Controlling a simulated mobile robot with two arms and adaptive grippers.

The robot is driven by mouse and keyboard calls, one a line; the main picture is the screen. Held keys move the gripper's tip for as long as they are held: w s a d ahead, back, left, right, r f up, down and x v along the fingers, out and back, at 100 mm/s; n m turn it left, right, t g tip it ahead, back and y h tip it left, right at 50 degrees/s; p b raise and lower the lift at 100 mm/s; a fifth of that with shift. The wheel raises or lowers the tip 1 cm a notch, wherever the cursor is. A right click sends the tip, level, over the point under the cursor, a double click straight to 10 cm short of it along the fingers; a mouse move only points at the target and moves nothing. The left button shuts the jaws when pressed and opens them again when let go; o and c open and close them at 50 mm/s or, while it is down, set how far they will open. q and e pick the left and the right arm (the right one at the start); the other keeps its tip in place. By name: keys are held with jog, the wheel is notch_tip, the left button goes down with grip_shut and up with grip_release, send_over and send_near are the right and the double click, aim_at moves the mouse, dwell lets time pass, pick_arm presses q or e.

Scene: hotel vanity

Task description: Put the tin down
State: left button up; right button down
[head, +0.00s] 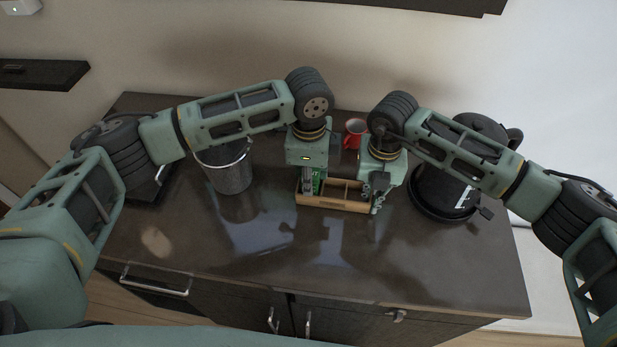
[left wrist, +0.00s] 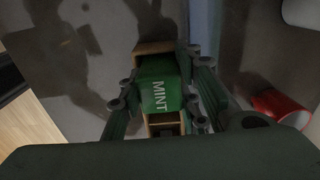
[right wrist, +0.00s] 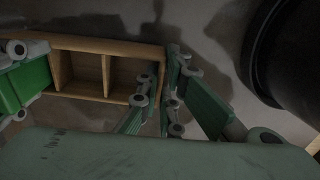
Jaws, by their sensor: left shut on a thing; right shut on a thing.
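The green tin, marked MINT (left wrist: 162,97), is between the fingers of my left gripper (left wrist: 160,82), which is shut on it. In the head view the tin (head: 317,181) is at the left end of the wooden box (head: 333,204). I cannot tell whether it touches the box floor. The box (right wrist: 108,47) has open compartments; the two seen in the right wrist view are empty. My right gripper (right wrist: 161,85) is shut on the box's right end wall. In the head view my right gripper (head: 380,192) stands at that end.
A red mug (head: 354,133) stands behind the box. A metal bucket (head: 229,173) is to the left and a black coffee maker (head: 440,193) close to the right. The dark countertop (head: 300,255) is clear in front of the box.

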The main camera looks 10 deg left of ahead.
pick_arm(q)
jog(key=shift+s+a+f, duration=0.1)
jog(key=shift+s+f, duration=0.1)
jog(key=shift+f, duration=0.35)
jog(key=shift+s+f, duration=0.2)
jog(key=shift+f, duration=0.3)
pick_arm(e)
jog(key=shift+s+a+r, duration=0.1)
jog(key=shift+s+a, duration=0.15)
jog(key=shift+a, duration=0.05)
pick_arm(q)
jog(key=o, duration=0.9)
jog(key=shift+o, duration=1.4)
jog(key=shift+w+f, duration=0.15)
jog(key=shift+f, duration=0.05)
pick_arm(e)
jog(key=shift+w+d, duration=0.1)
jog(key=shift+w, duration=0.1)
pick_arm(q)
jog(key=shift+w+d, duration=0.1)
jog(key=shift+d, duration=0.15)
pick_arm(e)
jog(key=shift+w+d+f, duration=0.1)
jog(key=shift+w+f, duration=0.1)
jog(key=shift+f, duration=0.05)
pick_arm(q)
jog(key=shift+a+r, duration=0.1)
pick_arm(e)
jog(key=shift+s+f, duration=0.1)
